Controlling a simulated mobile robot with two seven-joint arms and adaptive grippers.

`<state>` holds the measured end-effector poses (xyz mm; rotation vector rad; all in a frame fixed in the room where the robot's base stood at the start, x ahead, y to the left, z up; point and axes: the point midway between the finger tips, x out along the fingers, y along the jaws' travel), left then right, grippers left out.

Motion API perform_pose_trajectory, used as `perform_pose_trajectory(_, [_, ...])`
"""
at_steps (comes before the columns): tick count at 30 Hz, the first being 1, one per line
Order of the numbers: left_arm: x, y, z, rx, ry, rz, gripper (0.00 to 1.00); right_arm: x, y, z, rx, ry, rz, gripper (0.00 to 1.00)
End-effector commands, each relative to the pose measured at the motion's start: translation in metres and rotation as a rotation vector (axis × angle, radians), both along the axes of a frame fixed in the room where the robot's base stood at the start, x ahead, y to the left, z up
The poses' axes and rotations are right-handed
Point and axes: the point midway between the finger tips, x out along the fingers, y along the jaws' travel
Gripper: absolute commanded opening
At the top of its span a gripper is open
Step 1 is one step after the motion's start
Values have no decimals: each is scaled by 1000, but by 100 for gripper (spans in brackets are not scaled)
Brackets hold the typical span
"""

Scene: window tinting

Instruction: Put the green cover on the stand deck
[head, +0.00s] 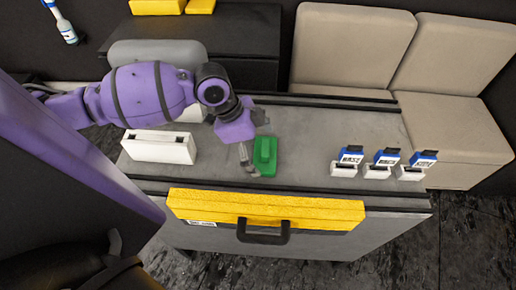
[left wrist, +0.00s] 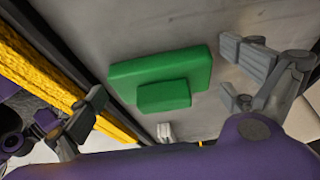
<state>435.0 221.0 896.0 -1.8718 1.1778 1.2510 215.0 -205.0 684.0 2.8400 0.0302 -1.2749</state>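The green cover (head: 265,155) is a block with a smaller raised block on top. It lies on the grey top of the bench (head: 300,150), near the middle. In the left wrist view the green cover (left wrist: 165,75) shows between the spread fingers. My left gripper (head: 254,140) is open and empty beside the cover's left side, its fingers pointing toward the bench top. I cannot tell whether a finger touches the cover. I cannot tell for sure which surface is the stand deck. My right gripper is not in view.
A white block (head: 160,147) with dark slots stands at the left of the bench. Several small white holders (head: 343,170) with blue-labelled pieces stand at the right. A yellow case (head: 265,209) with a dark handle is at the front edge. The bench between cover and holders is clear.

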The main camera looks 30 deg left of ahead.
Motion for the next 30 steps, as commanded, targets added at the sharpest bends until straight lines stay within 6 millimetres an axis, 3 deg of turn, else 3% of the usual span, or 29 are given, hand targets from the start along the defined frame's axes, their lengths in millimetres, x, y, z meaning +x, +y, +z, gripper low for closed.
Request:
perform_pose_trajectory(10, [-1, 4, 10, 2, -2, 1, 100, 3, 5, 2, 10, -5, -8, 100])
perform_pose_trajectory(22, [-14, 32, 87, 5, -5, 0, 100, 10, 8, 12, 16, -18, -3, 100])
perform_pose_trajectory(30, [-20, 41, 113, 1, -1, -1, 100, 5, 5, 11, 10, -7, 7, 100])
